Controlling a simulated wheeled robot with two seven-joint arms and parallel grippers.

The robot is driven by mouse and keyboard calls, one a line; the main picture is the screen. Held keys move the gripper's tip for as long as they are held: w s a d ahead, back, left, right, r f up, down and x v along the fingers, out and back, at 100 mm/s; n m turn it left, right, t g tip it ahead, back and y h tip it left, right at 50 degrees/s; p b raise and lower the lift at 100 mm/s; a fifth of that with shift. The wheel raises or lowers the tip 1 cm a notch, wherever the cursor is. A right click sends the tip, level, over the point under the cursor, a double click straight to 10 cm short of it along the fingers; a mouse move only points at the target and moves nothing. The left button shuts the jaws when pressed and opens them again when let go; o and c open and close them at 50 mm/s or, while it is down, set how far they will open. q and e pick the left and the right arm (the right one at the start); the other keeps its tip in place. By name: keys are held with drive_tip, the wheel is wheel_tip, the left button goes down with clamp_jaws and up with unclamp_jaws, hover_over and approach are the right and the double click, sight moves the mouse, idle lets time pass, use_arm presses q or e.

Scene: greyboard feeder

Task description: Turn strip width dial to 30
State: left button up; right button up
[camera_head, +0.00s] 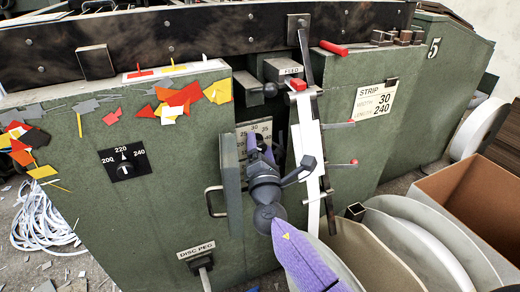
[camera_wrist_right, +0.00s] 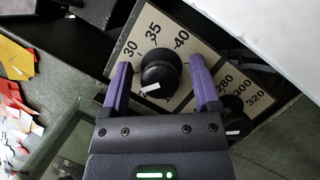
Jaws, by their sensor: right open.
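The strip width dial (camera_wrist_right: 160,75) is a round black knob on a pale plate (camera_wrist_right: 205,60) marked 30, 35 and 40 in the right wrist view. Its white mark is on the lower-left side of the knob, towards a partly hidden number below 30. My right gripper (camera_wrist_right: 161,64) is open, one purple finger on each side of the knob, with visible gaps. In the head view my right gripper (camera_head: 261,150) is in front of the plate (camera_head: 262,126) and hides the knob. A placard (camera_head: 375,102) reads STRIP WIDTH 30, LENGTH 240. My left gripper is not in view.
A second black knob (camera_wrist_right: 232,104), marked 280, 300 and 320, sits close to the right finger. An open green door (camera_head: 231,185) with a handle stands left of the gripper. A metal lever (camera_head: 305,60) and white strip (camera_head: 309,150) are to the right.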

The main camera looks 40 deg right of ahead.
drive_tip(key=c, duration=0.7)
clamp_jaws()
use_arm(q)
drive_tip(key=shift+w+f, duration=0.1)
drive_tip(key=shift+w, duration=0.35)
use_arm(e)
drive_tip(key=shift+m, duration=0.3)
